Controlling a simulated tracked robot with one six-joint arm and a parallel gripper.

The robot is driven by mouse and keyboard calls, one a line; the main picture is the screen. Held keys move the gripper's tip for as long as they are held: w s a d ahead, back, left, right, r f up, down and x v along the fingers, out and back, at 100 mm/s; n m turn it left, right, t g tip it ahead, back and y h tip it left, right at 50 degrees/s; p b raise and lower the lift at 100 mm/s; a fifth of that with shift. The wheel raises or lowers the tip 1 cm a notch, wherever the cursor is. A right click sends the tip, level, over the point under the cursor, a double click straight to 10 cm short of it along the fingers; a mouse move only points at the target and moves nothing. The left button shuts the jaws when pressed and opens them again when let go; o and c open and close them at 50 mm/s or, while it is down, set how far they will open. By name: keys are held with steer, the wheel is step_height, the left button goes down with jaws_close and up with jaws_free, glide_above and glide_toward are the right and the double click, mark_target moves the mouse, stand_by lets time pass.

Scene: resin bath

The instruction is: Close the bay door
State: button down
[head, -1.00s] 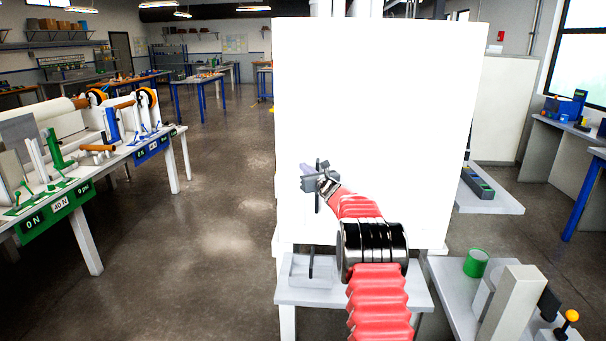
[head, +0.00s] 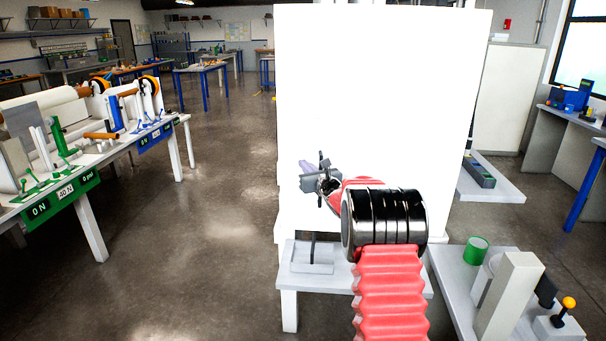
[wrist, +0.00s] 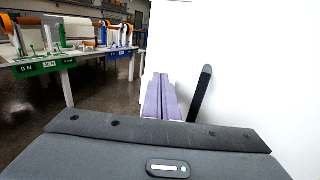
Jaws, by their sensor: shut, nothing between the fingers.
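The bay door (head: 390,100) is the large flat white panel facing me. I cannot tell from its front whether it stands ajar. A dark upright bar handle (head: 321,157) is on its lower left part, mostly hidden behind my gripper. My gripper (head: 306,167) is at the left of this handle, in front of the panel. In the wrist view, my purple fingers (wrist: 160,98) are together and empty. The dark handle (wrist: 200,94) stands just right of them, slightly tilted, with a visible gap. The white panel (wrist: 250,70) fills the right side there.
A low white bench (head: 330,283) with a shallow tray (head: 306,258) stands below the panel. A side table with a green cup (head: 476,250) and an orange-knobbed lever (head: 568,303) is at right. A bench with green fixtures (head: 62,142) is at left. The floor between is clear.

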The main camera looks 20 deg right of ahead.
steer(key=shift+s+a, duration=0.5)
steer(key=shift+s, duration=0.25)
steer(key=shift+s+a, duration=0.45)
steer(key=shift+s, duration=0.3)
steer(key=shift+s+a, duration=0.5)
steer(key=shift+s, duration=0.25)
